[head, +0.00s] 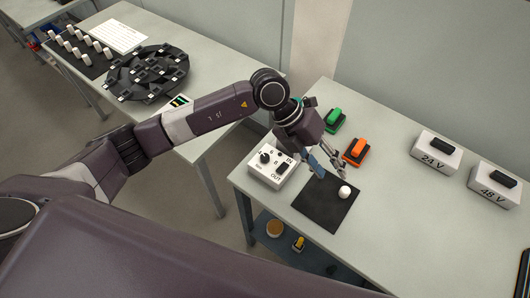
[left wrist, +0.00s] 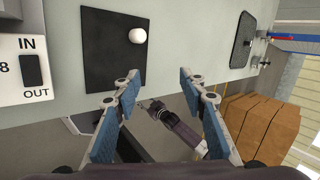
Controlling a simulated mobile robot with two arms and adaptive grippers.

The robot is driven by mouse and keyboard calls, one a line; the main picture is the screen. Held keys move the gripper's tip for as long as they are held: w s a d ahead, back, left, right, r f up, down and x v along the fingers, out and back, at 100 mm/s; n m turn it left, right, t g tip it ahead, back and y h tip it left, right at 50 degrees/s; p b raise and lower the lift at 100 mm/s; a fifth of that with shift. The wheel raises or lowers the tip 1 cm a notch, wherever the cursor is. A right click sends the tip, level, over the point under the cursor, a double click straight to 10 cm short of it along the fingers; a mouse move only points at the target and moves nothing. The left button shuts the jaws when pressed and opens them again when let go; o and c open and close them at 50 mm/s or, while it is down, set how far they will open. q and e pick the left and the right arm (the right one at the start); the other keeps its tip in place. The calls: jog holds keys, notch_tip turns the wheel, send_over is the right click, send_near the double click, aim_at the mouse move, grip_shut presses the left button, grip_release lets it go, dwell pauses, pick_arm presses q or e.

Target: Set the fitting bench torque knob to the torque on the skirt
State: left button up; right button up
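A white control box (head: 259,178) stands at the near left corner of the right-hand bench. It has a round black knob (head: 265,157) and a black IN/OUT switch (head: 283,167); the knob's pointer setting is too small to read. In the left wrist view only the box's switch end (left wrist: 12,72) shows, and the knob is out of frame. My left gripper (head: 327,164) is open and empty, right of the box near the black mat; its spread fingers show in the wrist view (left wrist: 158,85). No torque marking is readable. A distant arm (left wrist: 178,127), apparently mine, shows between the fingers.
A white cylinder (head: 345,191) stands on the black mat (head: 317,210). Green (head: 334,119) and orange (head: 355,150) blocks lie behind. Boxes marked 24V (head: 433,157) and 48V (head: 492,188) stand right. The bench centre is clear. Another table (head: 210,135) stands left.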

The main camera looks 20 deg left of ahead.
aim_at(265, 157)
pick_arm(q)
jog(key=w+a+f+y, duration=0.1)
jog(key=a, duration=0.2)
jog(key=w+a+y, duration=0.1)
jog(key=a+y, duration=0.1)
jog(key=a, duration=0.2)
jog(key=w+a+f+y, duration=0.1)
jog(key=w+a+y, duration=0.1)
jog(key=a, duration=0.2)
jog(key=shift+a+f+n+t, duration=0.1)
jog(key=shift+f+n+t, duration=0.2)
jog(key=shift+f, duration=0.05)
jog(key=a+y, duration=0.1)
jog(key=a, duration=0.1)
jog(key=w+a+y, duration=0.1)
jog(key=a, duration=0.4)
jog(key=shift+w+n+y, duration=0.3)
jog(key=shift+n+y, duration=0.1)
notch_tip(265, 157, down, 6)
jog(key=p, duration=0.3)
jog(key=shift+f, duration=0.25)
jog(key=shift+d+f, duration=0.1)
jog(key=shift+f, duration=0.35)
grip_shut()
